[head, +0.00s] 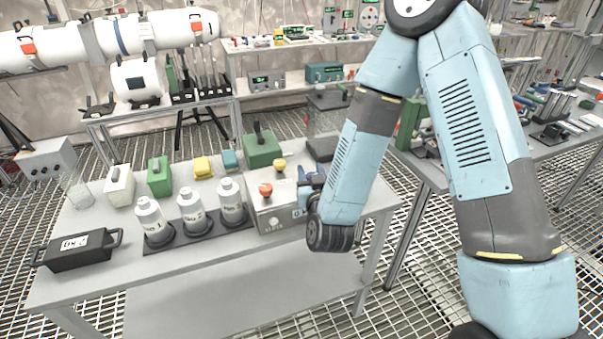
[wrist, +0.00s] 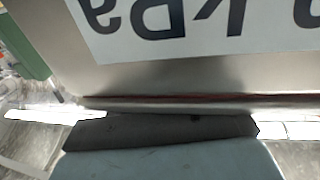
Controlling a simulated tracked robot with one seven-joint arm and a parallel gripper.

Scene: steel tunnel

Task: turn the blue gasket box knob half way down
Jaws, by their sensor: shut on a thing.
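The grey gasket box (head: 268,216) stands at the right end of the near table, with an orange knob (head: 266,189) and a yellow knob (head: 280,165) on top and a small round dial on its front. My gripper (head: 308,192) is at the box's right side, shut on what looks like the blue knob, which its fingers and my wrist mostly hide. In the wrist view the box's pale face (wrist: 180,75) is very close, with an upside-down kPa label (wrist: 200,25). The knob's angle cannot be seen.
White bottles (head: 191,207) stand in a dark rack left of the box. Behind are a green box (head: 160,177), a yellow box (head: 203,167) and a larger green box (head: 263,150). A black case (head: 78,250) lies at the front left.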

